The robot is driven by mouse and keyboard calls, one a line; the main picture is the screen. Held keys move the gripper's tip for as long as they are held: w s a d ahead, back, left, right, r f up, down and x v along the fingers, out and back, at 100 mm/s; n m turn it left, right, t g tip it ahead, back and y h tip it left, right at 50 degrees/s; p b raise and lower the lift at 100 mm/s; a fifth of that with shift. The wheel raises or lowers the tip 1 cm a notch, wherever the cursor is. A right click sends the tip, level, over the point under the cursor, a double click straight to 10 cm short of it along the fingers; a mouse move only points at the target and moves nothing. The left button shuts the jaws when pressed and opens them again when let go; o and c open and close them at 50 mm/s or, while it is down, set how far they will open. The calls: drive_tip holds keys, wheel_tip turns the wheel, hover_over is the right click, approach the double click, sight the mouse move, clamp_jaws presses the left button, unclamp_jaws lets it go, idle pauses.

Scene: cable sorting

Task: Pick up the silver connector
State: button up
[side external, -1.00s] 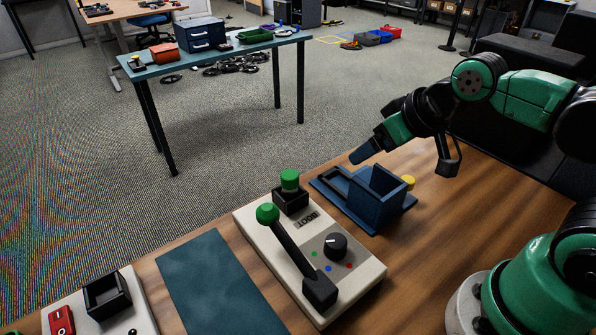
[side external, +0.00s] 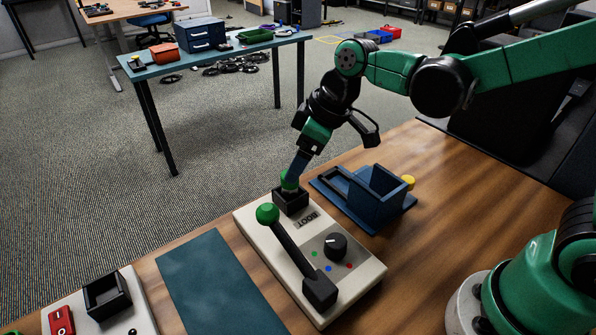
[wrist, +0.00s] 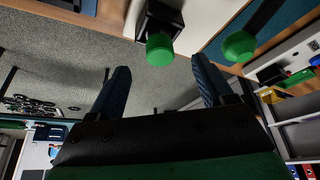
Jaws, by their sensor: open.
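I cannot make out a silver connector in either view. My gripper (side external: 297,166) is open and empty, pointing down at the green knob (side external: 288,183) on the black square socket (side external: 291,202). In the side view its fingers overlap the knob's top, so I cannot tell whether they touch it. In the wrist view, my two blue fingers stand wide apart (wrist: 162,78), and the green knob (wrist: 159,50) shows between them, just beyond the tips.
The beige control box (side external: 347,257) carries a lever with a green ball (side external: 267,214), close beside my gripper, and a black dial (side external: 335,246). A blue holder (side external: 374,203) stands to the right. A dark teal mat (side external: 217,284) lies clear at left.

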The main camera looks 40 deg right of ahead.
sight(290, 188)
drive_tip(key=shift+x, duration=2.65)
clamp_jaws()
